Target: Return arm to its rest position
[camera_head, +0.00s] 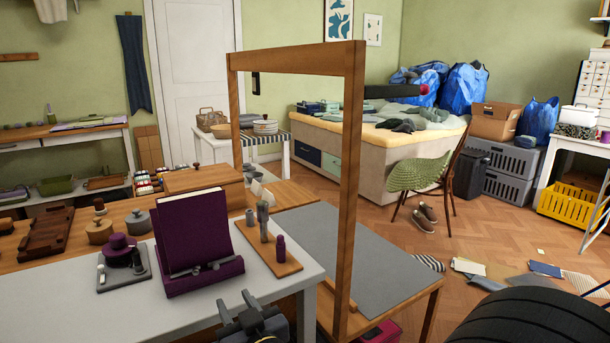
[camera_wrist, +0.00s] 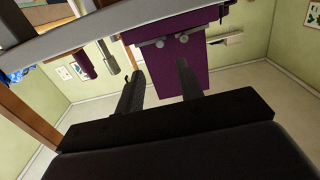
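My gripper (camera_head: 234,302) is at the bottom of the head view, in front of the grey-white table's near edge. In the wrist view, its two dark fingers (camera_wrist: 160,82) stand apart with nothing seen held between them. The wrist view looks turned over, with the table edge running across the top. A purple book (camera_head: 192,238) stands upright in a purple holder on the table, beyond my gripper. The book also shows in the wrist view (camera_wrist: 165,62), behind the fingers.
A wooden frame (camera_head: 345,200) rises close to the right of my gripper. A wooden board (camera_head: 284,266) with small upright pieces and a tray with a purple pot (camera_head: 118,250) flank the book. A low grey-topped table (camera_head: 370,255) stands to the right. Open floor (camera_head: 375,212) lies beyond.

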